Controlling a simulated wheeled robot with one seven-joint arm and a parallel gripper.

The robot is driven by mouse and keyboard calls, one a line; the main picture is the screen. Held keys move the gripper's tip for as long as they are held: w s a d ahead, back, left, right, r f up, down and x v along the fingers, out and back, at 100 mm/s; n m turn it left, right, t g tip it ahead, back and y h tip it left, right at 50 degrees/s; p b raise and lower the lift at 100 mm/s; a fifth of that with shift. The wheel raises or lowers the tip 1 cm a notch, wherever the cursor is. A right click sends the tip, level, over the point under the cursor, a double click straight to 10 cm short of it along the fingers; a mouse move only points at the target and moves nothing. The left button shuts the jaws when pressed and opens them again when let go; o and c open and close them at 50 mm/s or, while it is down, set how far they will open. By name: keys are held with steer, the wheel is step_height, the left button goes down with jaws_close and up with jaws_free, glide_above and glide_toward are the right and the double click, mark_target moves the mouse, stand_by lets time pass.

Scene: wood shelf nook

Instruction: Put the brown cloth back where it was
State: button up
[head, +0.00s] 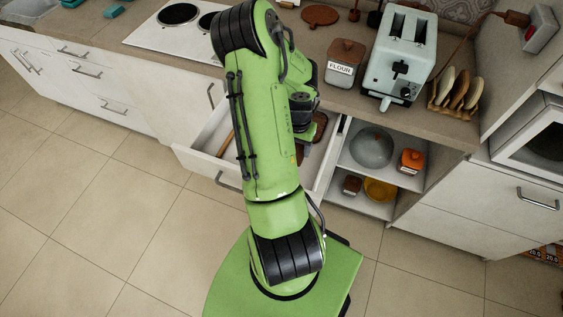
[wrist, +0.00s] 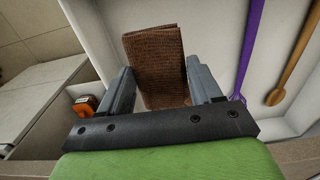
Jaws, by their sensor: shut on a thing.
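The brown cloth (wrist: 155,60) is a folded, woven-looking piece held between the two fingers of my gripper (wrist: 161,85) in the wrist view. My gripper is shut on it, over the inside of an open white drawer (wrist: 95,25). The open drawer also shows in the head view (head: 196,153), below the counter. There my arm hides the gripper; a brown patch (head: 320,126) beside the arm may be part of the cloth. I cannot tell whether the cloth touches the drawer floor.
A purple utensil (wrist: 262,40) and a wooden one (wrist: 296,58) lie in the drawer, right of the cloth. Right of the drawer, an open cupboard holds a grey bowl (head: 371,147) and an orange jar (head: 412,160). A toaster (head: 400,60) and flour jar (head: 344,62) stand above.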

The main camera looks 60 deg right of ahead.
step_height(320, 180, down, 8)
steer(key=shift+f+b, duration=0.2)
steer(key=shift+b, duration=0.35)
steer(key=shift+f, duration=0.15)
steer(key=o, duration=1.1)
